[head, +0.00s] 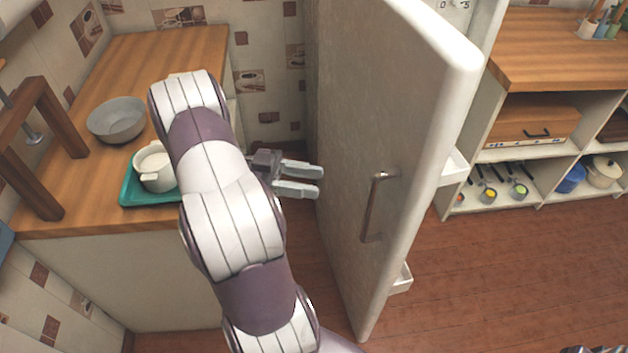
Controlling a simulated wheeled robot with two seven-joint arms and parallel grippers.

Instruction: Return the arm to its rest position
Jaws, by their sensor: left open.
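My left arm rises from the bottom of the head view and reaches up over the edge of the wooden counter. Its gripper (303,180) points right, with the two fingers apart and nothing between them. The fingertips are close to the white fridge door (375,110), left of its metal handle (374,208); I cannot tell whether they touch the door. My right gripper does not show clearly; only a small dark and grey part is at the bottom right corner.
The fridge door stands open. On the left counter (150,60) are a grey bowl (117,120) and a white pot (153,166) on a green tray (135,192). A wooden frame (38,140) stands at the left. A shelf unit (520,165) is at the right; the floor before it is clear.

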